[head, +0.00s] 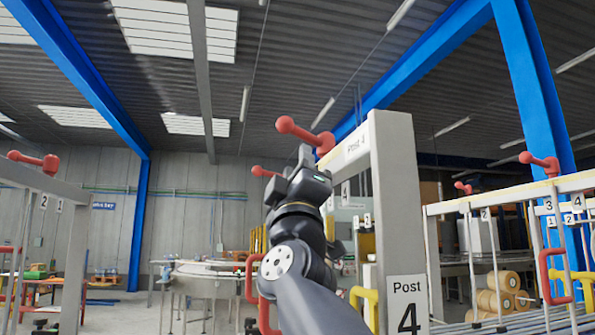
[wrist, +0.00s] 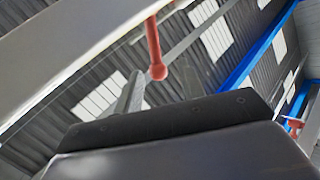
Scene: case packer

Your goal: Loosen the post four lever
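The post four lever (head: 303,134) is a red handle with a ball end, on top of the pale frame (head: 393,190) labelled Post 4. Its ball points left and slightly up. My gripper (head: 313,158) is raised just below the lever in the head view, fingers upward. In the wrist view the lever (wrist: 153,45) hangs from the top edge, its ball appearing between the two grey fingers of my gripper (wrist: 160,88). The fingers look apart, with nothing held. I cannot tell how far the ball is from them in depth.
Similar red levers sit on the left frame (head: 35,162) and the right frame (head: 541,164). A smaller red lever (head: 262,171) shows behind my gripper. Red handles and a yellow rail (head: 366,297) flank my arm low down. Open air lies to the upper left.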

